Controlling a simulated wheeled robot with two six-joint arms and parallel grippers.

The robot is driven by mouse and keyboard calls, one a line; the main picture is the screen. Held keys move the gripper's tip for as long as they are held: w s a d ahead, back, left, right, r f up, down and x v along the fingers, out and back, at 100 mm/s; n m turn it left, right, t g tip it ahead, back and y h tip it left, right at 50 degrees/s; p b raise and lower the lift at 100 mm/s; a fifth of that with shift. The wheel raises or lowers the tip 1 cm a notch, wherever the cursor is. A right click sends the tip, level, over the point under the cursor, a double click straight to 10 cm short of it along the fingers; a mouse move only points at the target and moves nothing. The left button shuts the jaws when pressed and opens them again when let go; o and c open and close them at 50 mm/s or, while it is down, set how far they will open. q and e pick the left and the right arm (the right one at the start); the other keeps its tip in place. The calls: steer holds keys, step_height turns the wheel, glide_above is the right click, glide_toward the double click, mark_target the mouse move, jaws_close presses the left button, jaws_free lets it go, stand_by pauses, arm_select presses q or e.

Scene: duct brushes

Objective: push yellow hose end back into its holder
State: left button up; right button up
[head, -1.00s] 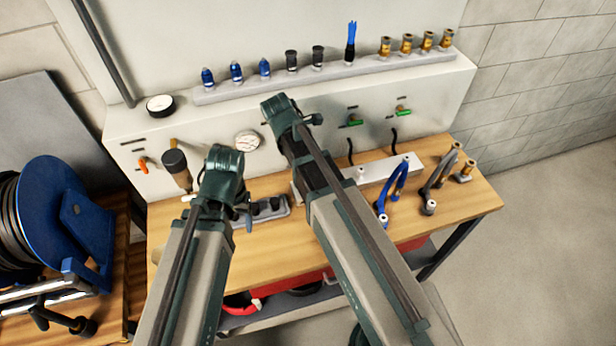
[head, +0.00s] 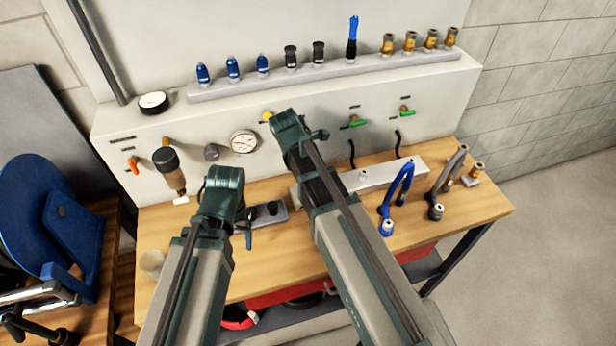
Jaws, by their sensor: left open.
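I cannot make out a yellow hose end for certain; my arms hide part of the bench. A white holder rail (head: 345,181) lies at the back of the wooden bench, with a blue hose (head: 400,187) and a grey hose (head: 450,170) arching at its right. A small yellow round part (head: 267,116) shows on the panel beside my right arm's upper joint. My left gripper (head: 248,230) is partly hidden behind my left arm, over the bench by a grey block with dark sockets (head: 268,218). It is open. My right gripper is hidden behind its arm.
A ledge (head: 330,77) above carries several blue, black and brass fittings. A gauge (head: 243,141), an orange lever (head: 133,165) and green levers (head: 357,121) sit on the panel. A brush (head: 170,168) leans at left. A blue reel (head: 45,220) stands far left.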

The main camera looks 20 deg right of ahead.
stand_by(0.5)
jaws_close()
stand_by(1.2)
arm_select(q)
steer(key=shift+r, duration=0.2)
arm_select(e)
steer(key=shift+r, duration=0.2)
arm_select(q)
steer(key=shift+r+p, duration=2.7)
steer(key=shift+p, duration=0.2)
arm_select(e)
steer(key=shift+v, duration=2.85)
